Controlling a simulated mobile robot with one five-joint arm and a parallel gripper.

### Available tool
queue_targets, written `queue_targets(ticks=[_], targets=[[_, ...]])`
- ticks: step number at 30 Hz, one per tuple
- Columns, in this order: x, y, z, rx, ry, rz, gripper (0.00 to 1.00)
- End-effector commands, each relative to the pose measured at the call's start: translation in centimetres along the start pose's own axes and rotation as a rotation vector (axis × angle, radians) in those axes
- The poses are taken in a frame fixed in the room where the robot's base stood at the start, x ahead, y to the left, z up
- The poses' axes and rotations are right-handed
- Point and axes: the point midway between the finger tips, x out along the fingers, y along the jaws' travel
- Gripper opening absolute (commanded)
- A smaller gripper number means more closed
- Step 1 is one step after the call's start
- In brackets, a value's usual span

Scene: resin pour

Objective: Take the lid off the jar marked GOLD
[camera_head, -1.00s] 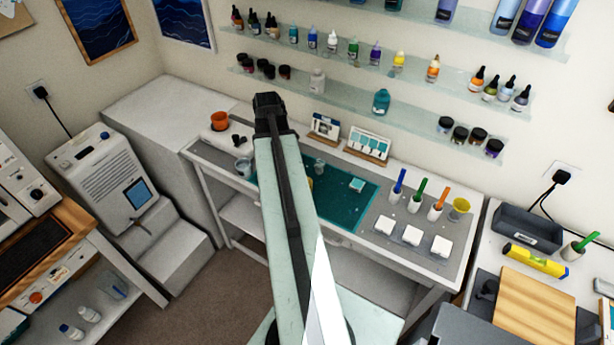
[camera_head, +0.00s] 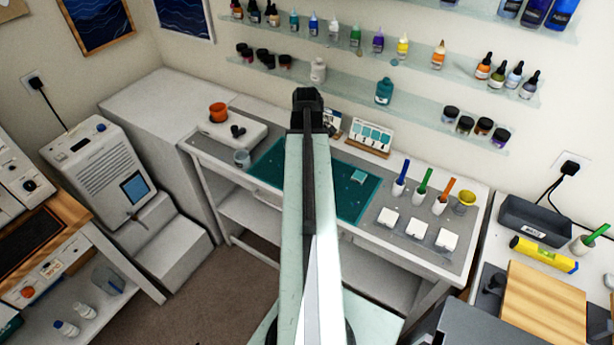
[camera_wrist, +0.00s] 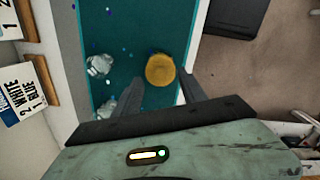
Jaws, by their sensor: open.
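A round gold-yellow thing (camera_wrist: 160,69), seen from above, sits on the teal mat (camera_wrist: 137,15) in the wrist view. It may be the lidded GOLD jar, but I can read no label on it. My gripper (camera_wrist: 158,92) is open, with its two dark fingers on either side just short of the round thing and nothing between them. In the head view my arm hides the gripper and the gold thing. The teal mat also shows in the head view (camera_head: 357,204).
Two clear crumpled-looking items (camera_wrist: 99,65) (camera_wrist: 107,108) lie left of the gold thing. A numbered card (camera_wrist: 22,90) stands at the left. In the head view, white blocks (camera_head: 416,229), coloured sticks in cups (camera_head: 421,186) and a yellow cup (camera_head: 465,198) stand at the bench's right. Wall shelves hold bottles.

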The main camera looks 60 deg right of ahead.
Motion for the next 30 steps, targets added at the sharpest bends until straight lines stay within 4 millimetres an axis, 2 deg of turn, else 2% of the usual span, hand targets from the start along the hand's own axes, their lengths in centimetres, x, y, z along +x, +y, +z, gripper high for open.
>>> queue_targets(ticks=[1, 3, 11, 16, 17, 25, 30], targets=[[1.9, 0.0, -0.1, 0.000, 0.000, 0.000, 0.49], [2.8, 0.0, -0.1, 0.000, 0.000, 0.000, 0.49], [2.6, 0.0, 0.0, 0.001, 0.000, 0.000, 0.49], [2.6, 0.0, 0.0, 0.001, 0.000, 0.000, 0.02], [2.6, 0.0, 0.0, 0.001, 0.000, 0.000, 0.00], [2.5, 0.0, 0.0, 0.002, 0.000, 0.000, 0.00], [1.1, 0.0, 0.0, 0.002, 0.000, 0.000, 0.00]])
